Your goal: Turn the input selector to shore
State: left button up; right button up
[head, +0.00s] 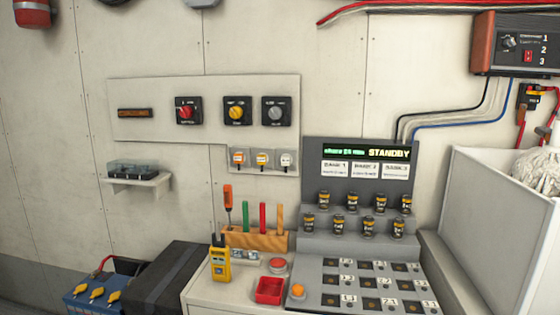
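A pale wall panel (150,92) carries three black-plated rotary switches: one with a red knob (186,111), one with a yellow knob (237,111) and one with a grey knob (276,111). Their labels are too small to read, so I cannot tell which is the input selector or where shore is marked. A dark unit with red ends (515,45) at the upper right also has a small black knob (509,42), a red switch and the numbers 1, 2, 3. Neither of my grippers is in view.
Below stands a grey console (345,240) with a display reading STANDBY and several small dark cylinders. A white bin (480,220) stands right.

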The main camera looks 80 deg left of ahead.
aim_at(275, 113)
jog(key=u, duration=2.9)
